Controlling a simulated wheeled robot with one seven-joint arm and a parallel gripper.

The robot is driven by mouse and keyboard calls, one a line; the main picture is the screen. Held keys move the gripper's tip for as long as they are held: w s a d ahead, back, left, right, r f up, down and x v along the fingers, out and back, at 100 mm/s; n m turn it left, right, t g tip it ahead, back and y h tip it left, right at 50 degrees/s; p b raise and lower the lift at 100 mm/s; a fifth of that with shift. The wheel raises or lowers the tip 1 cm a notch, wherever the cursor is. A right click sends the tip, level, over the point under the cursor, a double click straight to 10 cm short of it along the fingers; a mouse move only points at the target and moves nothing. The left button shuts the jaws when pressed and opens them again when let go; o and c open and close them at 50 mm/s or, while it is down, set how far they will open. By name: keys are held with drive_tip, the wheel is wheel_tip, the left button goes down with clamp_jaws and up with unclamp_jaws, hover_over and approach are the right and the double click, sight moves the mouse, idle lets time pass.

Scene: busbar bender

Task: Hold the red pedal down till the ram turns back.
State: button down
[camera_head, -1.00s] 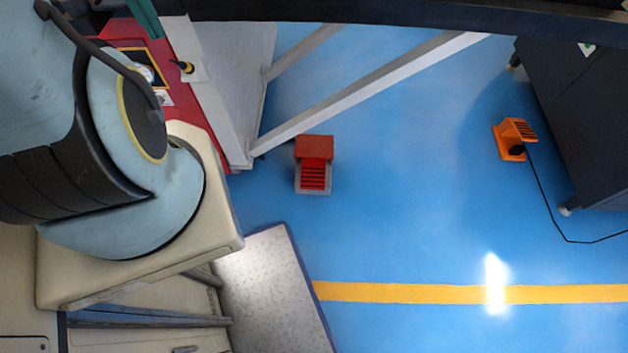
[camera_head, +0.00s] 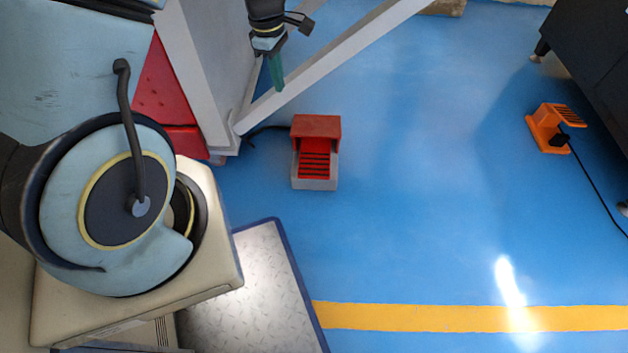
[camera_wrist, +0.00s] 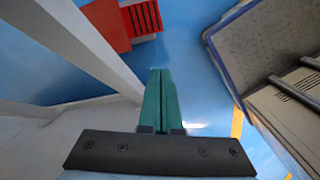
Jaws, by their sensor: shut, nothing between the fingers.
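The red pedal (camera_head: 314,165) is a ribbed red plate under a red hood on a grey base, standing on the blue floor. It also shows at the top of the wrist view (camera_wrist: 138,20), cut off by the frame's edge. My gripper (camera_head: 279,88) has green fingers and points down, above and behind the pedal in the head view, apart from it. In the wrist view the two fingers (camera_wrist: 160,75) lie together with nothing between them. The ram is not in view.
A pale diagonal brace (camera_head: 330,62) of the machine frame runs close to my gripper. An orange pedal (camera_head: 548,130) with a black cable stands at right by a dark cabinet (camera_head: 600,50). A grey mat (camera_head: 255,290) lies in front. Open blue floor lies right of the red pedal.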

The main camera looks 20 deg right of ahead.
sight(314, 170)
drive_tip(key=s+d+f+n+b, duration=0.1)
drive_tip(key=d+f+b, duration=0.3)
drive_tip(key=f, duration=0.6)
drive_tip(key=d+f+n+b, duration=0.2)
drive_tip(key=d+f+b, duration=0.2)
drive_tip(key=f, duration=0.7)
drive_tip(key=b, duration=0.2)
drive_tip(key=shift+s+n+y+b, duration=0.3)
drive_tip(key=shift+s+y, duration=0.1)
drive_tip(key=shift+f, duration=0.15)
wheel_tip(314, 170, down, 14)
drive_tip(key=b, duration=0.7)
